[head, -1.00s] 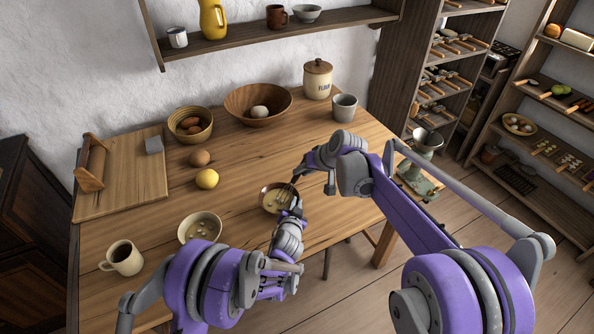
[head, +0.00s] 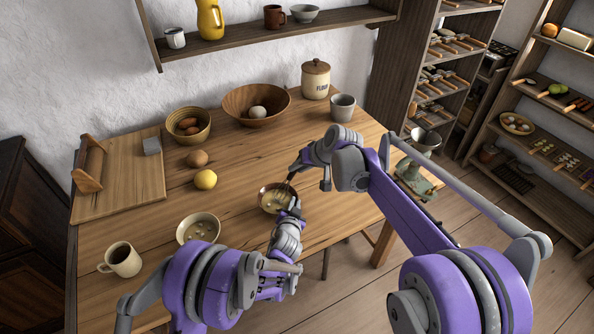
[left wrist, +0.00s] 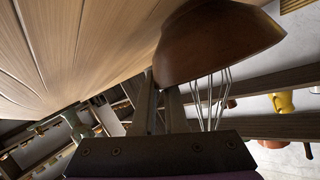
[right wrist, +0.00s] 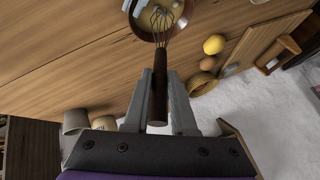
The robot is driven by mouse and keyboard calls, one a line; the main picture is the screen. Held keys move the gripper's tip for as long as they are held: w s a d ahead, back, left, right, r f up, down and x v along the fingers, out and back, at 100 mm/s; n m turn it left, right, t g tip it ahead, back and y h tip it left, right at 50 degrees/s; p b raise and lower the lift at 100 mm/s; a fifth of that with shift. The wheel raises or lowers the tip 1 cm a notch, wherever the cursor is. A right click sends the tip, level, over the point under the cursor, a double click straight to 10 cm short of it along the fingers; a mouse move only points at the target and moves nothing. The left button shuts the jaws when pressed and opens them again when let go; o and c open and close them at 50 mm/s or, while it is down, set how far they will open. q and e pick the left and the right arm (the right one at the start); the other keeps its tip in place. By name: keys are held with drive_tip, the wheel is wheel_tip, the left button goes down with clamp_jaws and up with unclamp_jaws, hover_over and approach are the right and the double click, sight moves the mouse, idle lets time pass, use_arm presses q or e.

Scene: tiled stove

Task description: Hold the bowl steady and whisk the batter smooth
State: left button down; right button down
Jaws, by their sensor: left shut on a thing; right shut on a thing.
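The brown mixing bowl (head: 264,203) stands near the table's front edge with pale yellow batter in it. My left gripper (head: 294,208) is shut on the bowl's near right rim; the bowl's brown outside fills the top of the left wrist view (left wrist: 225,45). My right gripper (head: 294,170) is shut on the dark wooden handle of the whisk (right wrist: 159,88), above the bowl. The whisk's wire loops reach down into the bowl. The right wrist view shows the bowl (right wrist: 140,35) with pale patches in the batter.
A bowl of pale batter-like contents (head: 199,228) and a mug (head: 121,260) stand at the front left. A lemon (head: 205,179), a brown egg (head: 197,158), an egg bowl (head: 187,124), a wooden bowl (head: 257,105), a flour jar (head: 315,80) and a grey cup (head: 342,107) stand behind.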

wheel_tip(320, 180, up, 10)
drive_tip(key=d, duration=0.2)
drive_tip(key=shift+f, duration=0.25)
idle(0.6)
drive_tip(key=shift+s, duration=0.1)
drive_tip(key=shift+w+a+f, duration=0.1)
drive_tip(key=shift+a+f, duration=0.35)
drive_tip(key=shift+f, duration=1.4)
drive_tip(key=shift+w+a+f, duration=0.1)
drive_tip(key=shift+a+f, duration=0.35)
drive_tip(key=shift+f, duration=1.4)
drive_tip(key=shift+a+f, duration=0.45)
drive_tip(key=shift+f, duration=1.4)
drive_tip(key=shift+w, duration=0.1)
